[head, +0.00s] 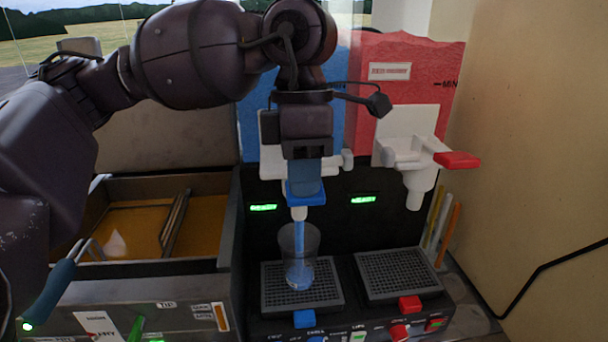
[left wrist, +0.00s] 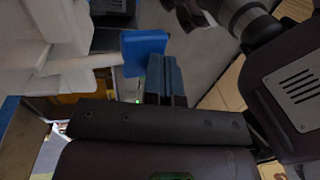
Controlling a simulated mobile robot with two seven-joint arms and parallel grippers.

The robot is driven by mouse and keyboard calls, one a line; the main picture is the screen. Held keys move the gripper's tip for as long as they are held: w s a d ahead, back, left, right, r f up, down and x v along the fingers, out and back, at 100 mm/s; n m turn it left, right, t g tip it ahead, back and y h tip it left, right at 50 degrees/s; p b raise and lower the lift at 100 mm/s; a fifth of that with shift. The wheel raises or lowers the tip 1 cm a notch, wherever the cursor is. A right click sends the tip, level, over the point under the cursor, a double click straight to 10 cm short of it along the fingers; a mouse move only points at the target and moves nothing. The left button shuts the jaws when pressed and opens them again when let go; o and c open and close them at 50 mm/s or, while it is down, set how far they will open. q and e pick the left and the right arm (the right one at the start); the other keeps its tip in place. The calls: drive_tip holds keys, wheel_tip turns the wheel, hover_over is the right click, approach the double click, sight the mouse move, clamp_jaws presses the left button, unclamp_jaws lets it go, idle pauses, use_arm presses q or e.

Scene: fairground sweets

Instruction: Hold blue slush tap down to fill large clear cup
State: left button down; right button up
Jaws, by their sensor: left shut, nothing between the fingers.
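My left gripper (head: 305,178) is shut and empty. It points down onto the blue tap lever (head: 306,196) and seems to touch it from above. In the left wrist view the shut fingers (left wrist: 165,80) are beside the blue lever (left wrist: 144,52); contact is unclear there. A blue stream runs from the white nozzle (head: 299,213) into the large clear cup (head: 312,240). The cup stands upright on the left drip tray (head: 332,291), under the nozzle. Blue slush shows low in the cup; its exact level is hard to tell. My right gripper is not in view.
The red slush tap (head: 457,160) and an empty right drip tray (head: 400,275) are to the right. An open-topped metal unit with amber contents (head: 130,232) stands left. A blue-handled tool (head: 48,296) is at the lower left. A beige wall (head: 530,130) bounds the right.

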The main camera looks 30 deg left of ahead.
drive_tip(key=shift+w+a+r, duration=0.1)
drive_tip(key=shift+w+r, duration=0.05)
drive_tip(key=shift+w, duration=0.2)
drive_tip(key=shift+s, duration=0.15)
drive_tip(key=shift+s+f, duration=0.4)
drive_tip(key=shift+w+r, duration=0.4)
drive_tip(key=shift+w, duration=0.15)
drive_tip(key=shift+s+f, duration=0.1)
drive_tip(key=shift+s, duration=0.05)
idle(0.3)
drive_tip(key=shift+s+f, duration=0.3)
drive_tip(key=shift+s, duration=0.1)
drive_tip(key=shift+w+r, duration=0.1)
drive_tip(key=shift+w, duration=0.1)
